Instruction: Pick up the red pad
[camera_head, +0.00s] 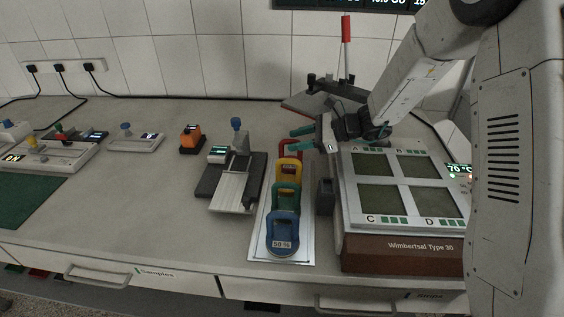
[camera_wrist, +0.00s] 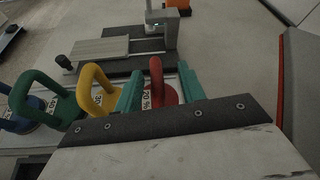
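The red pad (camera_wrist: 165,95) has an upright loop handle and a white label; it stands at the end of a row of pads. In the head view the red pad (camera_head: 294,154) is at the far end of the row, partly hidden by my gripper. My gripper (camera_head: 291,140) has two teal fingers, spread apart. In the wrist view my gripper (camera_wrist: 158,72) has one finger on each side of the red handle, with gaps visible. I cannot tell how high the fingertips are relative to the handle.
Yellow (camera_head: 288,168), green (camera_head: 287,193) and blue (camera_head: 283,231) pads line up on a metal tray (camera_head: 257,250). A grey slide device (camera_head: 233,185) stands left. A four-panel hotplate (camera_head: 400,222) stands right, under my arm. An orange block (camera_head: 192,139) is farther left.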

